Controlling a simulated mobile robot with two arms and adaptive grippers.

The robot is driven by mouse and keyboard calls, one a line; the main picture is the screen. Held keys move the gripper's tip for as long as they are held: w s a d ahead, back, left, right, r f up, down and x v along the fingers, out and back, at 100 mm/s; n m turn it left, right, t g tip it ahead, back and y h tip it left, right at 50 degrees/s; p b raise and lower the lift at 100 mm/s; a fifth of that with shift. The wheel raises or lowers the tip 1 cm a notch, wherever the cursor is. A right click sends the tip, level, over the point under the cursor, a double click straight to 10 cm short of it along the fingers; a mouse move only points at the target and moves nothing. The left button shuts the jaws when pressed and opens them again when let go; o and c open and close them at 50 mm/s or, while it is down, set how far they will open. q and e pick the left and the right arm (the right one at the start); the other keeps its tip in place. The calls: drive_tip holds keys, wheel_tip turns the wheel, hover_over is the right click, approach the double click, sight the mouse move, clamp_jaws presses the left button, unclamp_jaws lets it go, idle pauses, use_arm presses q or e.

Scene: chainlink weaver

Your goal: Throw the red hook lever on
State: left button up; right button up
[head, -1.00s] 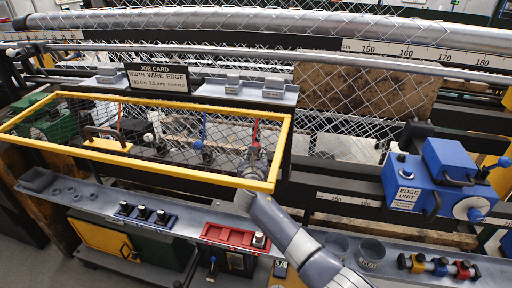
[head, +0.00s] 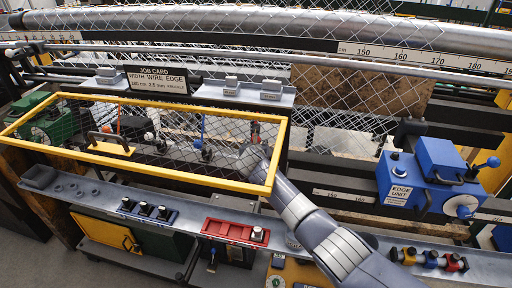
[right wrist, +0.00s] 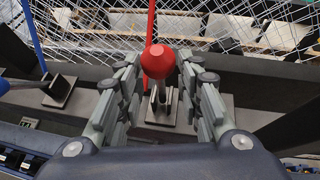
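My left gripper is not in view.
A blue lever (head: 203,128) stands left of the red one, and it also shows in the right wrist view (right wrist: 33,38). The blue edge unit (head: 405,190) is at the right. A shelf with a red tray (head: 228,232) runs below the guard.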

idle(0.4)
drive_tip(key=shift+s+f, duration=0.1)
drive_tip(key=shift+f, duration=0.05)
drive_tip(key=s+a+f+t+h+b, duration=0.1)
drive_tip(key=s+t+b, duration=0.2)
drive_tip(key=s+b, duration=0.45)
drive_tip(key=s+a+f+t+b, duration=0.1)
drive_tip(key=s+a+t+b, duration=0.15)
drive_tip(key=s+b, duration=0.5)
drive_tip(key=s+d+f+m+g, duration=0.3)
drive_tip(key=s+d+f+m, duration=0.2)
drive_tip(key=f+m, duration=0.2)
drive_tip(key=s+d+f+m+g, duration=0.4)
drive_tip(key=s+d+f+m, duration=0.1)
drive_tip(key=f, duration=0.5)
drive_tip(key=s+m, duration=0.1)
drive_tip(key=m, duration=0.1)
drive_tip(key=shift+s+d+m, duration=0.3)
drive_tip(key=shift+d, duration=0.05)
drive_tip(key=shift+f, duration=0.1)
